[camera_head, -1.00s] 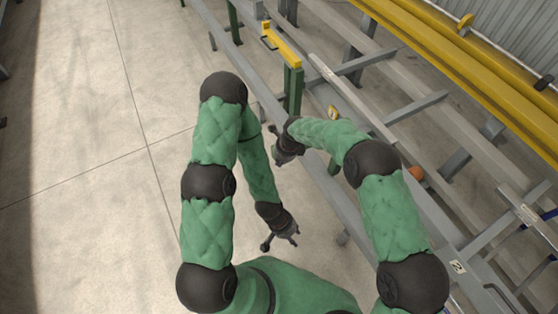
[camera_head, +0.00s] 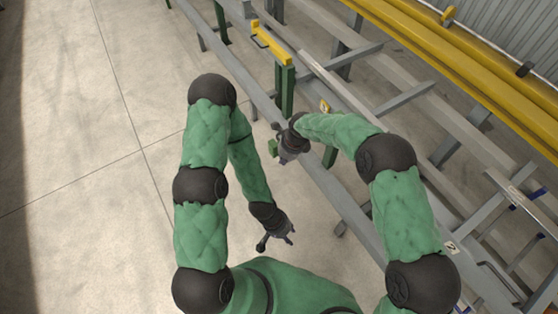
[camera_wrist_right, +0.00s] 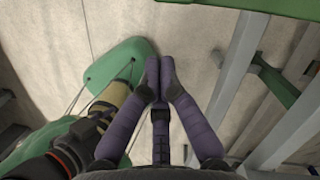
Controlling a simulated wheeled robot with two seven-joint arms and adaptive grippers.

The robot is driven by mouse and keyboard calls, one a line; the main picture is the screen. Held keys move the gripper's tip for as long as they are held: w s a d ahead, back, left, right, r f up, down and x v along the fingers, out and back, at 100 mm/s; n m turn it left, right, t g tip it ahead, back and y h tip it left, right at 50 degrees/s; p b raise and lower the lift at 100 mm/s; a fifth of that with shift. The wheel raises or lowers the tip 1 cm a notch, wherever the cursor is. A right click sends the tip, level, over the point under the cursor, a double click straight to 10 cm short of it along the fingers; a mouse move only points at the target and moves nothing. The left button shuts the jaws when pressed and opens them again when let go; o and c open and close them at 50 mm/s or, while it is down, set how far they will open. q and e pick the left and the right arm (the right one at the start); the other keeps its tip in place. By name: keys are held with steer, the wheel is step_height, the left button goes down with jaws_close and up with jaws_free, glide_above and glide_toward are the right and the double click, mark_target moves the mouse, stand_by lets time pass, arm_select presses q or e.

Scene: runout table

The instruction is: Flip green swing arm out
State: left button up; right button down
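A green upright (camera_head: 285,90) with a yellow bar (camera_head: 271,43) on top stands at the grey frame in the head view. A small green piece (camera_head: 272,147) shows just left of my right gripper (camera_head: 288,156); I cannot tell whether it is the swing arm or whether they touch. In the right wrist view a green bar (camera_wrist_right: 275,80) crosses the upper right, apart from my right gripper (camera_wrist_right: 159,72), whose purple fingers are together with nothing visible between them. My left gripper (camera_head: 276,243) hangs low over bare floor, its fingers spread and empty.
The grey frame (camera_head: 345,195) runs diagonally close past my right forearm, with crossbars (camera_head: 405,100) beyond it. Long yellow rails (camera_head: 455,65) lie farther right. The concrete floor (camera_head: 80,130) on the left is clear.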

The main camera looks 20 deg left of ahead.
steer(key=s+p+v, duration=0.1)
steer(key=v, duration=0.5)
steer(key=shift+s, duration=0.15)
steer(key=shift+r, duration=0.15)
steer(key=s+d+f+n+y, duration=0.1)
steer(key=s+d+f+n, duration=0.25)
steer(key=d+f, duration=0.35)
steer(key=s+d+f+n, duration=0.35)
steer(key=d+f, duration=0.25)
steer(key=d, duration=0.3)
steer(key=s+d+f+n, duration=0.2)
steer(key=s+d+n, duration=0.6)
steer(key=s+d, duration=0.4)
steer(key=shift+s+f+n, duration=0.25)
steer(key=shift+s+n, duration=0.15)
steer(key=shift+s, duration=0.55)
